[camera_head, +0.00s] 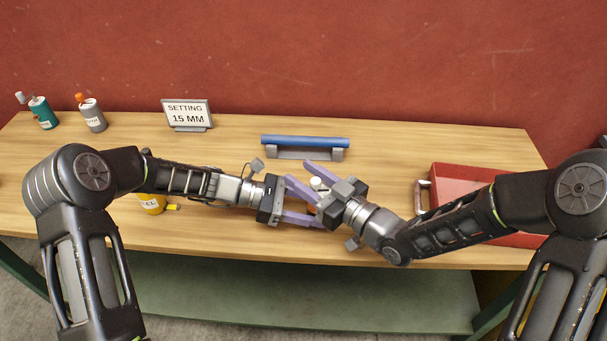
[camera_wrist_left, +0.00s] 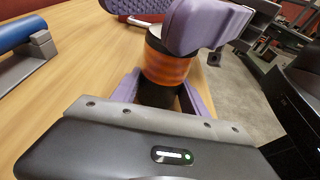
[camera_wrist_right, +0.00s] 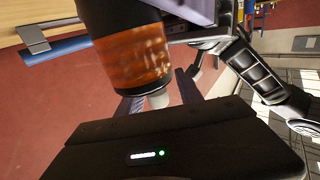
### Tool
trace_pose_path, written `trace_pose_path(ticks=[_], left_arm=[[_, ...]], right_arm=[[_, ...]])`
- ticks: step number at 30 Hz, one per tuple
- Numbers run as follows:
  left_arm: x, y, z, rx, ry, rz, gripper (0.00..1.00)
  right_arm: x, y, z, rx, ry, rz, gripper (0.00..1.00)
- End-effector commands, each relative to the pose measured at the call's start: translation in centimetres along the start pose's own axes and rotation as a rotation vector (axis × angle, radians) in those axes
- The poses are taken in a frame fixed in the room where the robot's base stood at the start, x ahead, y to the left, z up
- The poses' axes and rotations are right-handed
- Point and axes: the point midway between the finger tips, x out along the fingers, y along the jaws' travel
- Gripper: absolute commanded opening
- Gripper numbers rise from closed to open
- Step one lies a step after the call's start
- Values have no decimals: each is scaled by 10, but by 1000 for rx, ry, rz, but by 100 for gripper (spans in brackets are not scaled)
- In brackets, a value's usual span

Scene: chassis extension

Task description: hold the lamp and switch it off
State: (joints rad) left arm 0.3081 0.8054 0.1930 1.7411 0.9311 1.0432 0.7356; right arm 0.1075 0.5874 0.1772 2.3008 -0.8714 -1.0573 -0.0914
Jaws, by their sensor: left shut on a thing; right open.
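The lamp has an orange translucent band and dark ends; it shows in the left wrist view (camera_wrist_left: 167,66) and the right wrist view (camera_wrist_right: 132,55). In the head view it is mostly hidden between the grippers, with a pale top (camera_head: 318,184) visible. My left gripper (camera_head: 309,204) is shut on the lamp and holds it above the table's front part. My right gripper (camera_head: 314,190) is open at the lamp from the right. In the right wrist view a pale knob (camera_wrist_right: 158,98) at the lamp's end lies between its fingers. Whether they touch it is unclear.
A blue bar on a grey stand (camera_head: 305,141) is behind the grippers. A "SETTING 15 MM" sign (camera_head: 187,114) and two bottles (camera_head: 92,115) stand at back left. A yellow container (camera_head: 151,204) is beneath my left arm.

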Motion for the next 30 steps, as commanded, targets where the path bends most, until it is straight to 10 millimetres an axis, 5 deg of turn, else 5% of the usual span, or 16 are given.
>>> trace_pose_path(ticks=[18,30], left_arm=[[0,0,0,0,1,1,29],[0,0,0,0,1,1,29]], right_arm=[[-105,1,0,0,-1,4,43],[-116,0,0,2,0,0,43]])
